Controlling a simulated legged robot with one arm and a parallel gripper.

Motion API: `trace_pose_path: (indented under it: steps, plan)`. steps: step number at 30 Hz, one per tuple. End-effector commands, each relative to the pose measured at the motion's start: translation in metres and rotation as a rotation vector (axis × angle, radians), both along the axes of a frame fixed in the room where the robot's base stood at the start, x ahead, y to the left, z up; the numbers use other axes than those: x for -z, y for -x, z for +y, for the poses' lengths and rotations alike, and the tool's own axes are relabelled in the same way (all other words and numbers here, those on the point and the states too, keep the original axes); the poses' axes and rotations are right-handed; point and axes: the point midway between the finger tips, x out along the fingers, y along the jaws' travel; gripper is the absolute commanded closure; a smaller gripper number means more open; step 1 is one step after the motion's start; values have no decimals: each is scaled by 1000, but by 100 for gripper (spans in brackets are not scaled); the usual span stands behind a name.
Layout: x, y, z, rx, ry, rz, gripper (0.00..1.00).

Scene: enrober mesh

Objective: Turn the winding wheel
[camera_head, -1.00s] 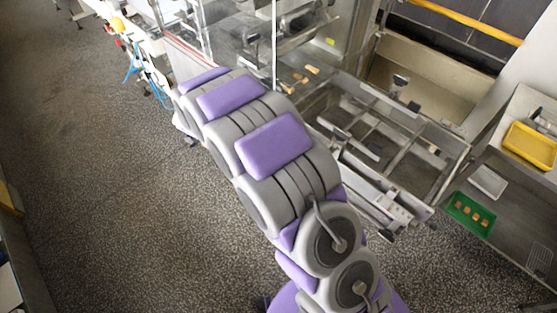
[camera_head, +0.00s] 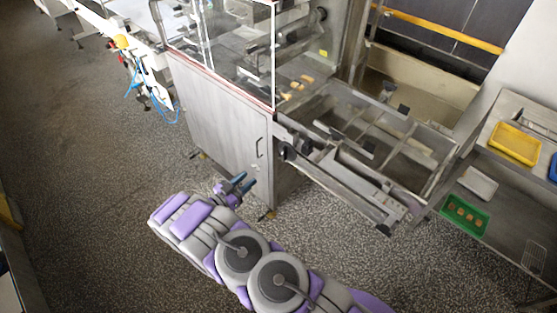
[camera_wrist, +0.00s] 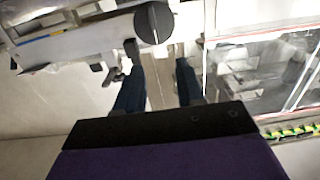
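The winding wheel appears to be the black round knob (camera_head: 287,152) on the near side of the machine's metal frame, by the cabinet corner. In the wrist view a black round knob with a ridge across it (camera_wrist: 154,22) shows at the top, just beyond the fingertips. My gripper (camera_head: 240,183) is in front of the cabinet door, left of and lower than the knob in the head view. In the wrist view its two dark blue fingers (camera_wrist: 159,72) are apart with nothing between them. The gripper does not touch the knob.
The steel cabinet (camera_head: 215,120) with a clear enclosure stands behind my gripper. The open mesh frame (camera_head: 350,180) juts out to the right. A green tray (camera_head: 484,222) and a yellow tray (camera_head: 515,158) lie on shelves at right. The speckled floor (camera_head: 90,180) at left is clear.

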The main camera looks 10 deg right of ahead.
Motion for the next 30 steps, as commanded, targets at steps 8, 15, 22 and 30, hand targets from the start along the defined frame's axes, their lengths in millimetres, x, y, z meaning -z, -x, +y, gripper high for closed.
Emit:
trace_pose_path:
  steps: [8,15,22,30]
  plan:
    - [3,-4,-14,21,25,-3,62]
    - [4,-30,-49,20,24,-3,62]
    - [3,-57,-88,21,21,-4,62]
    - [3,-84,-124,19,23,-4,62]
